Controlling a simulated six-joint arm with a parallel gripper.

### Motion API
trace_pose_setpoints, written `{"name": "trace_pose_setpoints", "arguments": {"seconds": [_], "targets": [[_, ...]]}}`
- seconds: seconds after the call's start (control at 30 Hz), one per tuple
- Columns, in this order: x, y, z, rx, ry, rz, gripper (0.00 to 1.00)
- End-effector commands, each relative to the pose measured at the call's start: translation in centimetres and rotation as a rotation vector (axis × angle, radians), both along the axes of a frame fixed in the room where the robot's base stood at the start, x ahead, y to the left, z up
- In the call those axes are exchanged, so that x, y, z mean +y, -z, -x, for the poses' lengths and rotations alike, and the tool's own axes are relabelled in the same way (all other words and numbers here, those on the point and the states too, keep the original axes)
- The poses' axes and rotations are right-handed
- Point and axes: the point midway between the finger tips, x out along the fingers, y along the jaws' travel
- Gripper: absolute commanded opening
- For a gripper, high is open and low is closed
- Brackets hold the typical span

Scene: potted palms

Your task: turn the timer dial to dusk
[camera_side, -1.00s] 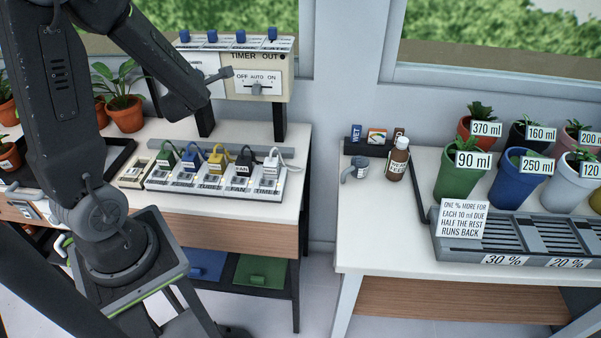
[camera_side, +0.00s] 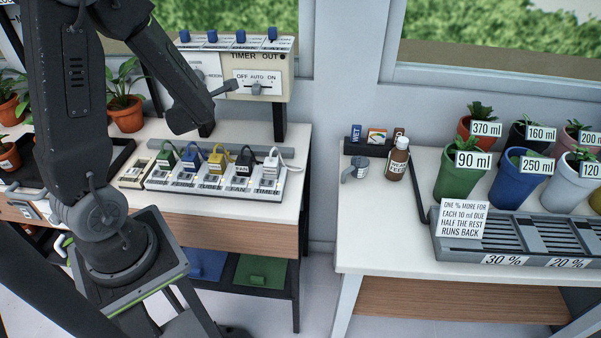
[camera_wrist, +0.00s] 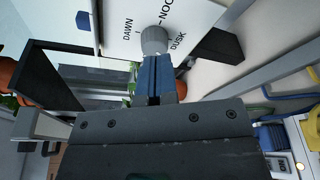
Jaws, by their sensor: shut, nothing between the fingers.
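The timer dial (camera_wrist: 153,40) is a round grey knob on a white panel (camera_wrist: 112,22) in the wrist view. The words DAWN, NOON and DUSK stand around it, with DUSK to its right. I cannot make out which word its pointer faces. My gripper (camera_wrist: 153,60) has blue fingers, shut together and empty, with their tips at the dial's near edge. I cannot tell whether they touch it. In the side view the timer box (camera_side: 270,65) stands at the back of the left bench, and my arm hides the dial.
An OFF AUTO ON slider (camera_side: 257,85) is on the box's right half. Below stands a power strip (camera_side: 215,183) with several coloured plugs. Potted plants (camera_side: 126,112) stand at the left. A gap separates this bench from the right bench (camera_side: 400,240).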

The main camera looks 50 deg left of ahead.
Motion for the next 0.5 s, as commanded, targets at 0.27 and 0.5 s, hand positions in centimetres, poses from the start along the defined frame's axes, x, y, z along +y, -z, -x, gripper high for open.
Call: {"name": "trace_pose_setpoints", "arguments": {"seconds": [0.27,0.5], "targets": [[2.5,0.0,-2.4,0.000,-0.001,0.001,0.00],[3.6,0.0,-3.5,0.001,0.000,-0.001,0.00]]}}
